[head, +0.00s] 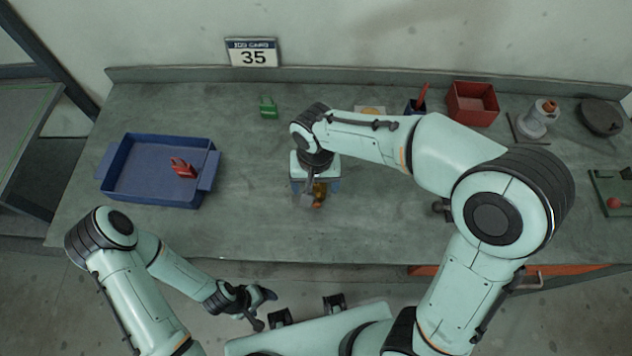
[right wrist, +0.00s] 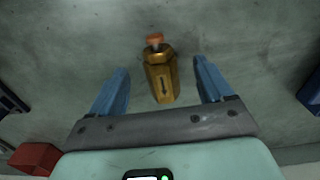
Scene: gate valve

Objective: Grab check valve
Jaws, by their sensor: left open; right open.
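The check valve (right wrist: 161,80) is a brass hex body with a dark arrow and an orange-brown end, lying on the bench in the right wrist view. In the head view it shows partly (head: 319,198) under my right gripper (head: 316,192), whose hand hides the rest. In the right wrist view the two blue fingers of my right gripper (right wrist: 161,72) are open, one on each side of the valve, with a gap on both sides. My left gripper (head: 266,308) is open and empty, low in front of the bench.
A blue tray (head: 130,190) holding a red object (head: 183,168) stands at the left of the bench. A green item (head: 269,107) stands at the back. Bench left of the valve is clear.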

